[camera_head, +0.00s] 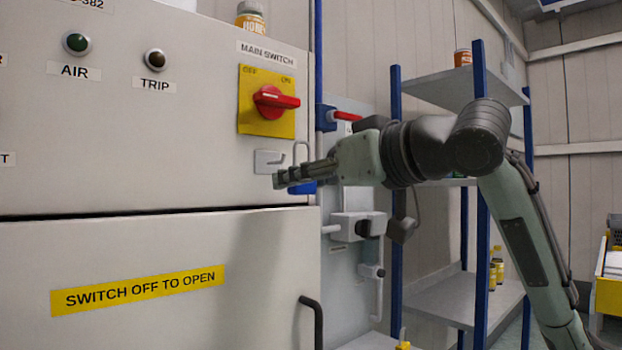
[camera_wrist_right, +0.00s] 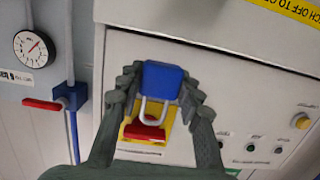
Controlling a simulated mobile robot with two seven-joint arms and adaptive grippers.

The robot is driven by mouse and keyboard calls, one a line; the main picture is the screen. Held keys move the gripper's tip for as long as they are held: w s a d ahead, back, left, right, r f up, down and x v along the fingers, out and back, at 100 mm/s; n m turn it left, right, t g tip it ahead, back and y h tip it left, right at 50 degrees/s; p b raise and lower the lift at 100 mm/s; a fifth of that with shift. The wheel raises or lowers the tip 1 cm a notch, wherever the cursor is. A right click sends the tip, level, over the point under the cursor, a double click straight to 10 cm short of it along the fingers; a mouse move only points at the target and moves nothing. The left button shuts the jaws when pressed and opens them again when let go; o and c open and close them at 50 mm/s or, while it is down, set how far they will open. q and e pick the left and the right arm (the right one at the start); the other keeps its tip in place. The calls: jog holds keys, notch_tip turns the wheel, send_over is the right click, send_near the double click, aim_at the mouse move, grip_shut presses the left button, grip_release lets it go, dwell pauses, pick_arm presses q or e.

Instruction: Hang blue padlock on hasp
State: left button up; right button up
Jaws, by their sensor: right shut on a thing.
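The blue padlock (camera_head: 303,188) is held in my right gripper (camera_head: 283,180), at the right edge of the grey cabinet front. Its silver shackle points up from the body in the head view. The right wrist view shows the padlock (camera_wrist_right: 161,80) between the two fingers of my right gripper (camera_wrist_right: 162,90), its shackle toward the red switch. The hasp (camera_head: 264,162), a small pale bracket with a hook-like slot, sits below the main switch, just left of the shackle in the head view. I cannot tell whether they touch. The hasp is not clear in the wrist view. My left gripper is out of view.
The red rotary switch (camera_head: 275,100) on its yellow plate juts out above the hasp. A red-handled valve (camera_head: 346,116) and pipework are right of the cabinet. A blue-post shelf (camera_head: 450,300) stands behind my right arm. A black door handle (camera_head: 312,320) is below.

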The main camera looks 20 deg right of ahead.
aim_at(267, 192)
jog(key=shift+x, duration=2.5)
jog(key=shift+w+f, duration=0.15)
jog(key=shift+w, duration=0.05)
jog(key=shift+w+f, duration=0.1)
jog(key=shift+a+f, duration=0.1)
jog(key=shift+f, duration=0.05)
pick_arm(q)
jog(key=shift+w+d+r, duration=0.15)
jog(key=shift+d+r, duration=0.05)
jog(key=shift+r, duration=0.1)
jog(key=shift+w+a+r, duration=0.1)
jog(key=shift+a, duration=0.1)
